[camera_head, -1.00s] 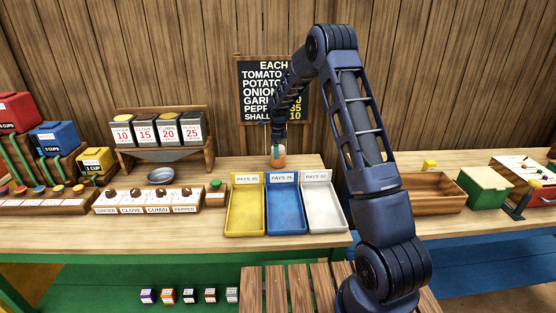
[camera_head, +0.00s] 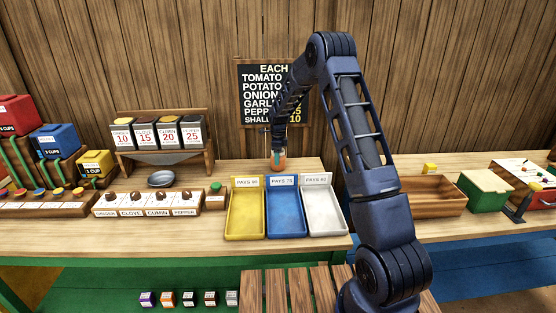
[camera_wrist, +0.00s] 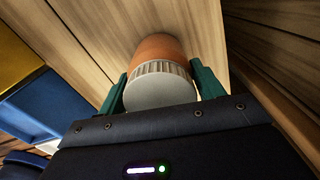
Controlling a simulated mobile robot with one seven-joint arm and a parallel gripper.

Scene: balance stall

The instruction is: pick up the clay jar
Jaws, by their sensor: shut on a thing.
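The clay jar (camera_head: 278,162) is orange-brown with a pale ribbed lid. It is at the back of the wooden counter, behind the blue tray. In the wrist view the jar (camera_wrist: 158,50) is between the two green fingers of my gripper (camera_wrist: 160,88), with its lid toward the camera. My gripper (camera_head: 278,150) is shut on it from above. The gripper covers the jar's upper part in the head view. I cannot tell whether the jar's base touches the counter.
Yellow (camera_head: 246,222), blue (camera_head: 286,220) and white (camera_head: 323,218) trays stand in front of the jar. A spice rack (camera_head: 160,157) and a grey bowl (camera_head: 161,179) are to the left. The plank wall (camera_head: 215,80) with a price board (camera_head: 262,90) is behind. A wooden crate (camera_head: 425,197) is to the right.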

